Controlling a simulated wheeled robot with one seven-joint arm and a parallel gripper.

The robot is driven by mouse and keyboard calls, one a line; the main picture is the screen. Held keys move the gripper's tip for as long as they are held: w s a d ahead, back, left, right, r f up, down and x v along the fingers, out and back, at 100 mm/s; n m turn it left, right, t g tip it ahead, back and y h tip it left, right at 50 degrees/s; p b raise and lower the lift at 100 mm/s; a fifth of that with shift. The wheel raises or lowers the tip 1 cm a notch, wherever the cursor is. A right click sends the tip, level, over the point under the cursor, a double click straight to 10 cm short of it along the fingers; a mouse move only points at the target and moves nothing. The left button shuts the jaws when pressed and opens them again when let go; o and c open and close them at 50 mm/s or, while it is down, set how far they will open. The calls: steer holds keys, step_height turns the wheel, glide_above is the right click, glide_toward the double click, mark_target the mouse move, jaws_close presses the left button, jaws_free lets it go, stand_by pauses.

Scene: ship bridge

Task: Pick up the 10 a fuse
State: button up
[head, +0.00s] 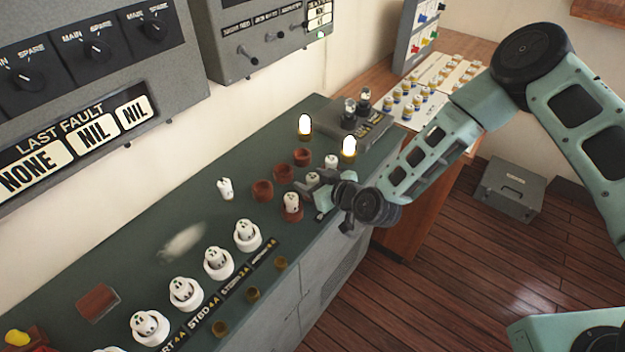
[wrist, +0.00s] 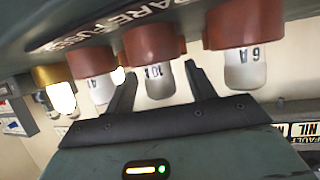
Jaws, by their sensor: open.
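The 10 A fuse (wrist: 158,82) is a white fuse marked 10 A, seated in a brown holder (wrist: 152,44), in the middle of a row in the wrist view. My gripper (wrist: 159,62) is open, with one finger on each side of this fuse. I see gaps between the fuse and the fingers, and its end points toward the gripper's palm. In the head view my gripper (head: 318,186) is at the front right of the green console, and it mostly hides the 10 A fuse there.
A 6 A fuse (wrist: 245,70) and a 4 A fuse (wrist: 102,88) stand close on either side. Lit lamps (head: 348,148) rise just behind. Empty brown holders (head: 262,190), a loose white fuse (head: 225,188) and several white-based fuses (head: 247,235) occupy the console (head: 130,260).

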steer(key=c, duration=1.1)
steer(key=shift+o, duration=0.2)
